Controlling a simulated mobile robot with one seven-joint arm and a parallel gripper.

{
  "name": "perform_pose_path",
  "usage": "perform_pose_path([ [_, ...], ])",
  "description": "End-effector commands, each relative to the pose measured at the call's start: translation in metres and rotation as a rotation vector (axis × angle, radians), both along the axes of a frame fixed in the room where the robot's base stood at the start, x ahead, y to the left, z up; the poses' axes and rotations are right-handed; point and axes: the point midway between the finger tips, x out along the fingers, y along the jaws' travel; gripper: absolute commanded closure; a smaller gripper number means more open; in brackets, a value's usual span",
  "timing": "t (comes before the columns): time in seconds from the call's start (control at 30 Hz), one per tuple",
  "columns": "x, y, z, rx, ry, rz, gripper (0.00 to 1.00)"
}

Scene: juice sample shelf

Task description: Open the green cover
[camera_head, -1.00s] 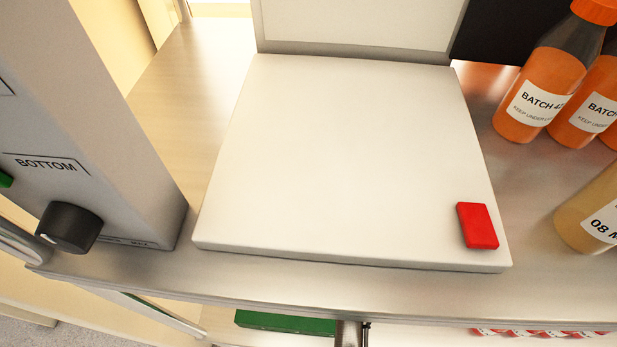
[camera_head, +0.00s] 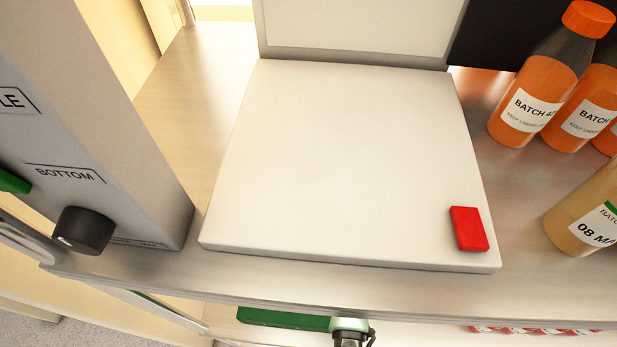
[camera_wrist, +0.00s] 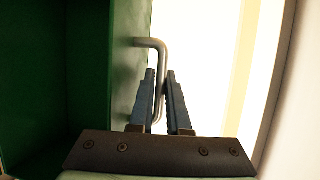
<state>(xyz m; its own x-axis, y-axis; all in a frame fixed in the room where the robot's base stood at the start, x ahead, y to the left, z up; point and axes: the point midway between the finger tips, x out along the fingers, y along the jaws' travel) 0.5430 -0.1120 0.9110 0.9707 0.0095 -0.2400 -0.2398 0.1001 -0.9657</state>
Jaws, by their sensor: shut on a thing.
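The green cover (camera_wrist: 124,62) shows in the wrist view as an upright green panel, with a dark green recess to its left. A bent grey metal handle (camera_wrist: 153,42) sticks out from its right face. My gripper (camera_wrist: 160,78) has its two blue-grey fingers closed on the handle's downward bar. In the head view, a green piece (camera_head: 285,318) shows under the shelf edge; most of it is hidden. Part of my arm shows beside its right end, but the fingers are not visible there.
Above, a shelf (camera_head: 180,130) carries a white platform (camera_head: 340,160) with a red block (camera_head: 469,229). Orange bottles (camera_head: 540,90) and a paler bottle (camera_head: 590,225) stand at right. A grey panel with a black knob (camera_head: 84,230) is at left. Bright space lies right of the handle.

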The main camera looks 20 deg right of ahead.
Motion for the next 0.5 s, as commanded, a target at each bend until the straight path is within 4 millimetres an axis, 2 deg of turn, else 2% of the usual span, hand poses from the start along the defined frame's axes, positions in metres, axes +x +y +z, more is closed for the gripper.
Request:
perform_pose_path([
  [0.3, -0.0020, -0.0010, 0.0003, -0.004, -0.001, -0.003, 1.00],
  [0.33, -0.0020, -0.0010, 0.0003, -0.004, -0.001, -0.003, 0.80],
  [0.37, -0.0020, -0.0009, 0.0003, -0.004, -0.001, -0.003, 0.74],
  [0.5, -0.0018, -0.0004, 0.0004, -0.003, -0.001, -0.003, 0.73],
])
